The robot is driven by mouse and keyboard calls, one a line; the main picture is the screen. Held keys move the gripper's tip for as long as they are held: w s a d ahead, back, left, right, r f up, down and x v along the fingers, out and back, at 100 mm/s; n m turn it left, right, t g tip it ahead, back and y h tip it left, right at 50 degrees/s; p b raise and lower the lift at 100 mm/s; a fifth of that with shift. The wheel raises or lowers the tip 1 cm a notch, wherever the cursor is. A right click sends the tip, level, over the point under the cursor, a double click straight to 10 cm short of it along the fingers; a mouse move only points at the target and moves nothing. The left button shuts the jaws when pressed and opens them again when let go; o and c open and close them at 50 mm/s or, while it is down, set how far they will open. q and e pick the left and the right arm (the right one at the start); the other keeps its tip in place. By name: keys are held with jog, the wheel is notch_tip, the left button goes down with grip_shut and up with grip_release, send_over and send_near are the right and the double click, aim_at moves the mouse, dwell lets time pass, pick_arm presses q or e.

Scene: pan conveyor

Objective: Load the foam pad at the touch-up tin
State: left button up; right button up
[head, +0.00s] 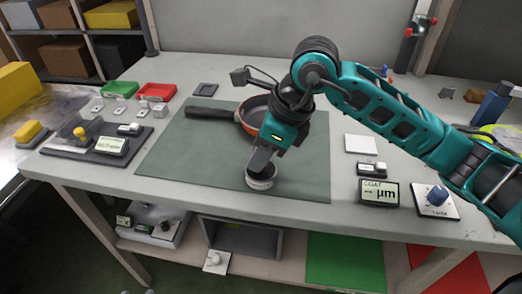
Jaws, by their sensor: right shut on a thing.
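My right gripper (262,158) reaches down over the front of the green-grey mat, with dark fingers pointing down. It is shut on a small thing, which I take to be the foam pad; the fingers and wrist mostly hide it. Directly below the fingertips is a round, pale grey-white tin (261,183), likely the touch-up tin, standing on the mat (190,160). I cannot tell whether the pad touches the tin. My left gripper is not in view.
A dark-handled pan (208,113) with an orange rim lies behind the gripper, partly hidden by my arm. A gauge (378,192) and a blue-knobbed box (436,200) stand at right. Red (157,92) and green (120,89) trays stand back left. The mat's left part is clear.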

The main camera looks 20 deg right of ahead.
jog(key=shift+f+b, duration=0.35)
jog(key=shift+f, duration=0.1)
dwell(0.8)
dwell(0.8)
jog(key=shift+r+p, duration=2.15)
jog(key=shift+r, duration=1.4)
